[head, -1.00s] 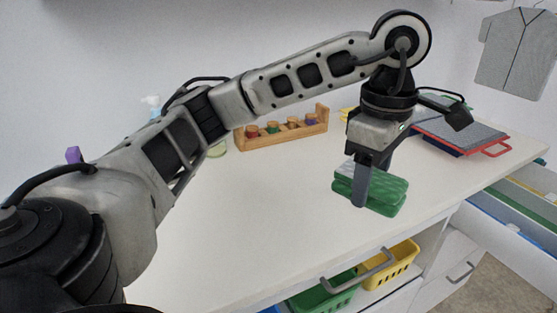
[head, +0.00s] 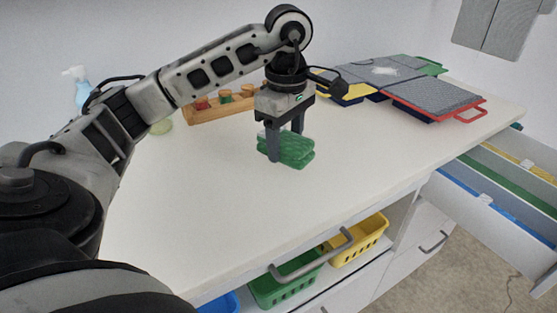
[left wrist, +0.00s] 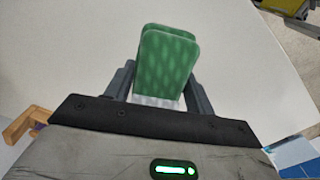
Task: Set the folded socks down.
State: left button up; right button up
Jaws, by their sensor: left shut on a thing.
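The folded socks (head: 292,152) are a green patterned bundle with a paler edge. They are between the fingers of my left gripper (head: 286,150), low over the white table top (head: 215,215). I cannot tell for sure whether their underside touches the table. In the left wrist view the socks (left wrist: 166,62) stick out beyond the fingers of the left gripper (left wrist: 158,85), which is shut on them. My right gripper is in neither view.
A wooden peg rack (head: 205,112) stands behind the gripper. Grey folding boards (head: 435,93) lie at the back right. A drawer with coloured dividers (head: 500,185) is open at the right. A green basket (head: 285,285) and a yellow basket (head: 357,243) sit below. The table's front is clear.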

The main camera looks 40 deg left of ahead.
aim_at(280, 172)
pick_arm(q)
jog(key=shift+a+f, duration=0.45)
jog(key=shift+f, duration=0.05)
jog(key=f, duration=0.3)
jog(key=shift+a+f, duration=0.15)
jog(key=shift+a, duration=0.2)
jog(key=shift+f, duration=0.25)
jog(key=shift+f, duration=0.2)
jog(key=o, duration=1)
jog(key=shift+r, duration=0.15)
